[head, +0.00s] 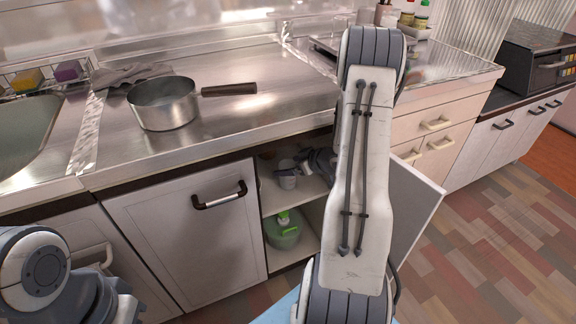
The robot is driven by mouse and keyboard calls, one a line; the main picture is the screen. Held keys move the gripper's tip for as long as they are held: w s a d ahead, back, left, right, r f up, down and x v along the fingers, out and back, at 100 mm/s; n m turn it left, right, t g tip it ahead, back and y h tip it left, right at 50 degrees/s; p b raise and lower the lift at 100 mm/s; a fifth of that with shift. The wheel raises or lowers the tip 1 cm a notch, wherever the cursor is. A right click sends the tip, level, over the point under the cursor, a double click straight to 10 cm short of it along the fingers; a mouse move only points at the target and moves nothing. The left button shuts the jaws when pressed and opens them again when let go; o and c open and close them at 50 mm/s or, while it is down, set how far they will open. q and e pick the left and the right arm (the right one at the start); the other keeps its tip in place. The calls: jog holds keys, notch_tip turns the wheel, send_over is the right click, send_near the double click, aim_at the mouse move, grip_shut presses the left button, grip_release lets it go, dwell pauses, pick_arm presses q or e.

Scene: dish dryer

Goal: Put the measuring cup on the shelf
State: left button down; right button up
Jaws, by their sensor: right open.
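A small pale cup (288,181), which looks like the measuring cup, stands upright on the upper shelf (275,203) inside the open cabinet under the counter. My right gripper (293,164) reaches into the cabinet from the right and is open right at the cup's upper part. Whether its fingers touch the cup is too small to tell. My right arm hides the right side of the cabinet inside. Part of my left arm shows at the lower left, but its gripper does not show.
A green-capped bottle (284,230) stands on the lower shelf, below the cup. The open cabinet door (412,205) sticks out to the right of my right arm. A saucepan (165,104) and a grey cloth (130,75) lie on the counter. The sink (25,135) is at the left.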

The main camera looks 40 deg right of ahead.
jog(key=p+v, duration=0.3)
jog(key=v, duration=0.8)
jog(key=shift+p, duration=0.3)
